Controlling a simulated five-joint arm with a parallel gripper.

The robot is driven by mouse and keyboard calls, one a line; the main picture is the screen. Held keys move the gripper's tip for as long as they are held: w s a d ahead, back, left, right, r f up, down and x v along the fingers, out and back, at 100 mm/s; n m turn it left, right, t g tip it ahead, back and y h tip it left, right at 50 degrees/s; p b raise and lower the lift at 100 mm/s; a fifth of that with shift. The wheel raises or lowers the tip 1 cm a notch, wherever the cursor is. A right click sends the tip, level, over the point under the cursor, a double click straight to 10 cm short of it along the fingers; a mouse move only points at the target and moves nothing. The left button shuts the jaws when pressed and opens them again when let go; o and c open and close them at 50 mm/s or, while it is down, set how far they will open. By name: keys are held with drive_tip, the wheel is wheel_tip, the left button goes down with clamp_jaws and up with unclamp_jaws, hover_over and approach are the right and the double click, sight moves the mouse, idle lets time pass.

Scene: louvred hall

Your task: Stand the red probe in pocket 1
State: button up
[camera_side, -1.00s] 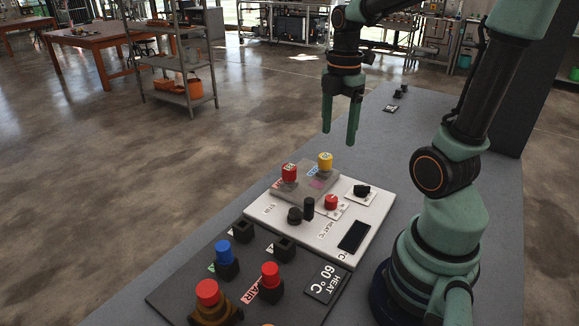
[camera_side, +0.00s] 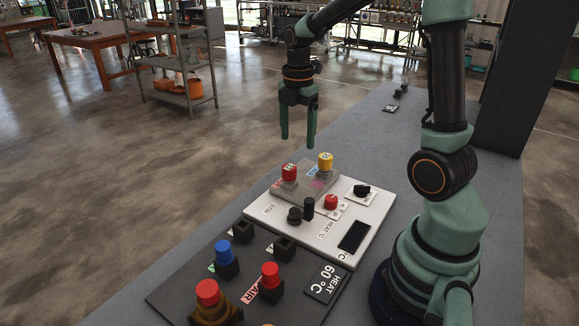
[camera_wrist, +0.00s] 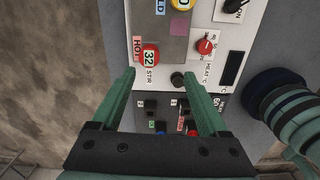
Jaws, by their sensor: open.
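My gripper (camera_side: 298,142) is open and empty, fingers pointing down, above the far end of the white panel. A red-topped piece (camera_side: 270,272) stands in a dark square holder by the AIR label. Another red-topped piece (camera_side: 207,291) stands in a brown base nearer the camera. I cannot tell which is the red probe.
A blue-topped piece (camera_side: 223,251) stands on the dark board. The white panel (camera_side: 375,212) carries a red HOT cap (camera_side: 289,172), a yellow cap (camera_side: 325,161), a red knob (camera_side: 331,202) and dark posts. The grey bench beyond it is mostly clear.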

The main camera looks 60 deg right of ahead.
sight(289, 167)
drive_tip(key=shift+w+a+f+n, duration=0.15)
drive_tip(key=shift+w+f, duration=0.3)
drive_tip(key=shift+w, duration=0.1)
drive_tip(key=shift+w+a+f+n, duration=0.1)
drive_tip(key=shift+w+f+n, duration=0.05)
drive_tip(key=shift+w+f, duration=0.3)
drive_tip(key=shift+f, duration=4.8)
clamp_jaws()
